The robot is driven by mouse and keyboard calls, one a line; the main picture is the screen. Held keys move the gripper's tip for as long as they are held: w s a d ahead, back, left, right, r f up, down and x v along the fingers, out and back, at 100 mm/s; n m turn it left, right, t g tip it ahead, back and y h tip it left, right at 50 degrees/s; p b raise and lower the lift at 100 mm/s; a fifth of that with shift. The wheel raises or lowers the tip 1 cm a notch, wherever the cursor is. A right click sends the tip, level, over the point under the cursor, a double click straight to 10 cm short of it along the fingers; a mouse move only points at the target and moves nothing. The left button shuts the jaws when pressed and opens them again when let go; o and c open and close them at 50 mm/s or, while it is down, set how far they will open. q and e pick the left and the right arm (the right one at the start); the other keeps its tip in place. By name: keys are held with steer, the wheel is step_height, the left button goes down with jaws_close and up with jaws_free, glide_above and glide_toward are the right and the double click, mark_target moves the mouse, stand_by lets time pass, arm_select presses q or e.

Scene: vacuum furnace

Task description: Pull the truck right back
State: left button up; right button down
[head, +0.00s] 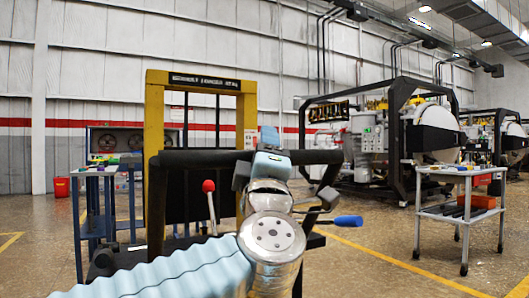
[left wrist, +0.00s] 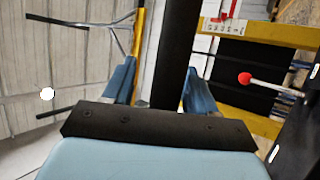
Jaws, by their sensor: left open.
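The truck has a yellow upright frame (head: 155,115) and a black handlebar (head: 205,158) across its near side. A lever with a red knob (head: 208,186) stands left of my left wrist, and the knob also shows in the left wrist view (left wrist: 245,79). My left gripper (head: 268,142) is at the right half of the handlebar. In the left wrist view its two blue fingers (left wrist: 160,88) are apart, with the black bar (left wrist: 178,50) passing between them. I cannot tell whether either finger touches the bar. My left arm hides the truck's lower right part. My right gripper is not in view.
A blue table (head: 88,172) stands left of the truck. A grey cart (head: 445,213) with a red item (head: 482,201) stands at right. Furnace machines (head: 398,140) fill the back right. A blue object (head: 348,220) shows right of my wrist. Floor between truck and cart is mostly clear.

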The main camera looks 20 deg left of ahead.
arm_select(q)
steer(key=b+v, duration=0.1)
steer(key=v, duration=1.2)
steer(key=shift+s+f+b, duration=0.25)
steer(key=shift+s+b, duration=0.05)
steer(key=shift+b, duration=0.05)
steer(key=shift+d, duration=0.1)
